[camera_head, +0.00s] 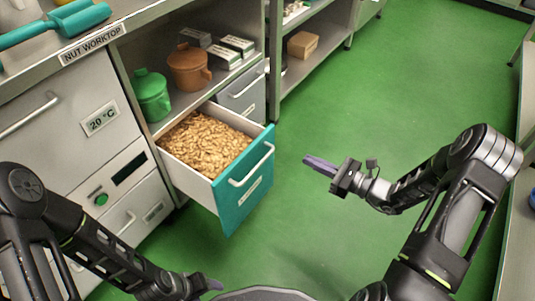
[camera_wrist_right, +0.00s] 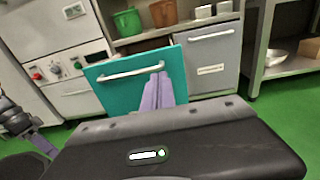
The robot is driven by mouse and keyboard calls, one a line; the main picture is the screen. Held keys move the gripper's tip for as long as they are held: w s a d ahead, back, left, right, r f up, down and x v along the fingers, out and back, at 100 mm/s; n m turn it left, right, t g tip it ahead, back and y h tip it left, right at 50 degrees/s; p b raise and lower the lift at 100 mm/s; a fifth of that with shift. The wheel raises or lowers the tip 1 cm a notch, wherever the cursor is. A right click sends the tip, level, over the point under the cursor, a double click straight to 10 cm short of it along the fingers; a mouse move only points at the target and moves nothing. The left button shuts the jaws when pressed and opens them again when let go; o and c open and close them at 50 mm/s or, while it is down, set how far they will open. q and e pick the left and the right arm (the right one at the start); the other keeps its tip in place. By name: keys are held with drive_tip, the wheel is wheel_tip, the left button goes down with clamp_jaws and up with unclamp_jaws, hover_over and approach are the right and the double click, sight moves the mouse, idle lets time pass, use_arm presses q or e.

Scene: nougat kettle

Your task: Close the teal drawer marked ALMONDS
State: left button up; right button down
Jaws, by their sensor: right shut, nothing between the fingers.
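The teal drawer (camera_head: 245,178) stands pulled out of the cabinet under the nut worktop, with its white inside full of almonds (camera_head: 205,140). Its front has a pale bar handle and a label too small to read. In the right wrist view the teal front (camera_wrist_right: 110,88) faces the camera. My right gripper (camera_head: 308,162) is shut and empty, to the right of the drawer front and apart from it in the head view. Its purple fingers (camera_wrist_right: 159,95) overlap the front in the wrist view. My left gripper (camera_head: 214,284) is low at the bottom edge; its jaws are unclear.
A green pot (camera_head: 151,94) and a brown pot (camera_head: 189,68) stand on the shelf above the drawer. A grey drawer (camera_head: 240,92) beside it is shut. A teal scoop (camera_head: 60,24) lies on the worktop. Green floor (camera_head: 345,75) is clear to the right.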

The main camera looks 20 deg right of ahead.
use_arm(q)
drive_tip(key=shift+f, duration=0.25)
use_arm(e)
drive_tip(key=shift+w+d+r+t, duration=0.2)
drive_tip(key=shift+w+d+t, duration=0.1)
drive_tip(key=shift+d, duration=0.2)
drive_tip(key=b, duration=0.5)
approach(267, 135)
drive_tip(key=x, duration=0.6)
drive_tip(key=shift+f, duration=0.15)
drive_tip(key=shift+w+a, duration=0.2)
drive_tip(key=shift+w, duration=0.2)
use_arm(q)
drive_tip(key=f, duration=0.3)
drive_tip(key=w+f, duration=0.1)
drive_tip(key=f, duration=0.1)
